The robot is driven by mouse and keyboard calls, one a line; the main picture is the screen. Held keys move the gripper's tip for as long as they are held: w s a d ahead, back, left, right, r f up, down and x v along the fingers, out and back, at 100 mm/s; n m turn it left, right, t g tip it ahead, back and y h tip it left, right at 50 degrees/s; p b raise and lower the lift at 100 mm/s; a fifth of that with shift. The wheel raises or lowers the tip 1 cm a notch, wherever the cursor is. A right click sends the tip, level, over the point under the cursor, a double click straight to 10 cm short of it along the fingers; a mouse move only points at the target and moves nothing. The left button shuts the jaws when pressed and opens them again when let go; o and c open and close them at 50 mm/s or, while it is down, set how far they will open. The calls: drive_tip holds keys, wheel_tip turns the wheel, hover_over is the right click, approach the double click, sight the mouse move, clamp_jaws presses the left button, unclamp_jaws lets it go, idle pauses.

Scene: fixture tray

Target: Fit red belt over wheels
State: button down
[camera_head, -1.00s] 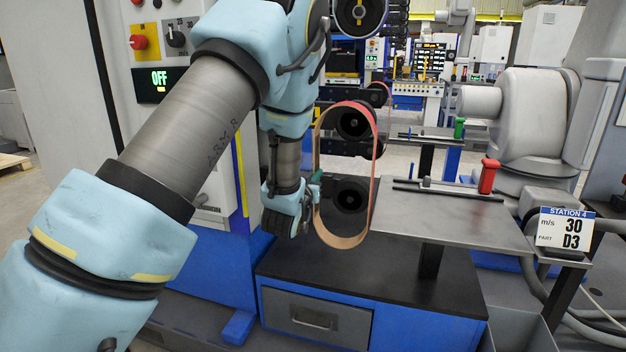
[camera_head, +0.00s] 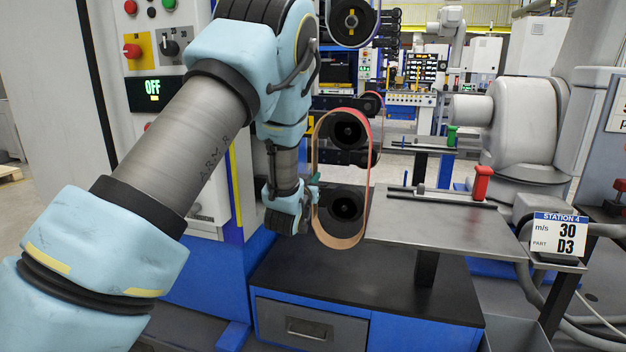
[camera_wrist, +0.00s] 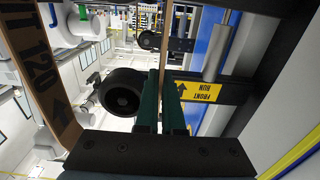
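The red belt (camera_head: 366,150) is a tall upright loop, red outside and tan inside. My gripper (camera_head: 312,188) is at its left strand. In the wrist view its two green fingers (camera_wrist: 162,105) are shut on a thin tan strip of the belt (camera_wrist: 162,50); the lettered strand (camera_wrist: 38,65) passes at left. The upper black wheel (camera_head: 348,132) and lower black wheel (camera_head: 346,204) appear inside the loop's outline in the head view. A wheel also shows left of the fingers in the wrist view (camera_wrist: 122,92). I cannot tell whether the belt surrounds the wheels or hangs in front.
A grey metal table (camera_head: 450,222) with a red-handled clamp (camera_head: 482,183) stands close to the right of the belt. A black-topped blue cabinet (camera_head: 400,285) is below. The control panel (camera_head: 155,60) reads OFF at left. A Station 4 sign (camera_head: 559,236) stands at right.

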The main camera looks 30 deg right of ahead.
drive_tip(key=shift+w+d, duration=0.1)
drive_tip(key=shift+w+d, duration=0.25)
idle(0.3)
drive_tip(key=shift+w+b, duration=0.1)
drive_tip(key=shift+b, duration=0.2)
drive_tip(key=shift+b+x, duration=0.55)
drive_tip(key=shift+x, duration=0.85)
drive_tip(key=shift+d, duration=0.1)
drive_tip(key=shift+b+x, duration=0.6)
drive_tip(key=shift+x, duration=1.1)
drive_tip(key=shift+b+x, duration=0.3)
drive_tip(key=shift+x, duration=0.95)
